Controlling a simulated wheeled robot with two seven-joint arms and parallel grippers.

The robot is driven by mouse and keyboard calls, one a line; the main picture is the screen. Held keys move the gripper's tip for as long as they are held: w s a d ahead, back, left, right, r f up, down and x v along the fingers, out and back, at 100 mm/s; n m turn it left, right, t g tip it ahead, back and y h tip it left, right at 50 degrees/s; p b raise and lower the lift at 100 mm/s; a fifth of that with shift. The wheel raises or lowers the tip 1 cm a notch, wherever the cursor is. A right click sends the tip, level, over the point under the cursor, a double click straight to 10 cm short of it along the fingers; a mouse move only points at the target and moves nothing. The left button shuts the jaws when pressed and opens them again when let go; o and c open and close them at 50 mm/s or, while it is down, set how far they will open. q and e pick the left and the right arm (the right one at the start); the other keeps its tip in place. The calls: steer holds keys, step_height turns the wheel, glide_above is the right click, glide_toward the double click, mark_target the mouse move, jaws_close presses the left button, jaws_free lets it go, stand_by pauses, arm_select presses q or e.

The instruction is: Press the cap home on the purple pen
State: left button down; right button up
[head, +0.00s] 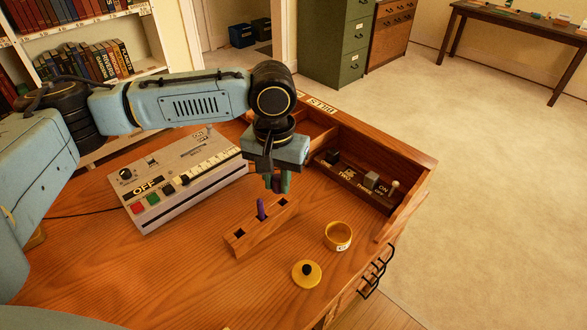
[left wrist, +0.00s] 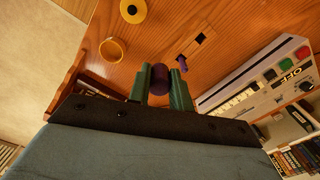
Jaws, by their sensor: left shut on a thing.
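The purple pen (head: 262,211) stands upright in a hole of a wooden block (head: 240,241) on the desk. It also shows in the left wrist view (left wrist: 183,61). My left gripper (head: 279,183) hangs just above the block, up and to the right of the pen in the head view. In the left wrist view its green fingers are shut on a dark purple round cap (left wrist: 158,79). The cap is apart from the pen in that view. In the head view the fingers mostly hide the cap. My right gripper is in neither view.
A grey button panel (head: 187,181) stands left of the block. A yellow ring-shaped cup (head: 338,236) and a yellow disc with a dark knob (head: 306,274) lie to the right of the block. A raised wooden tray (head: 408,190) with small switches edges the desk's right side.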

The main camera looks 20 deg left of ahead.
arm_select(q)
steer(key=w+a+f+n+p, duration=0.1)
steer(key=w+a+n+p, duration=0.2)
steer(key=w+n+p, duration=0.15)
steer(key=n+p, duration=0.4)
glide_above(260, 203)
step_height(260, 203, down, 4)
steer(key=shift+w+a+f+b, duration=0.1)
steer(key=shift+f+b, duration=0.3)
steer(key=shift+b, duration=0.05)
step_height(260, 203, down, 4)
steer(key=b, duration=0.6)
steer(key=shift+f, duration=1)
steer(key=shift+p, duration=1.4)
steer(key=shift+f+p, duration=0.2)
steer(key=shift+p, duration=0.95)
stand_by(0.6)
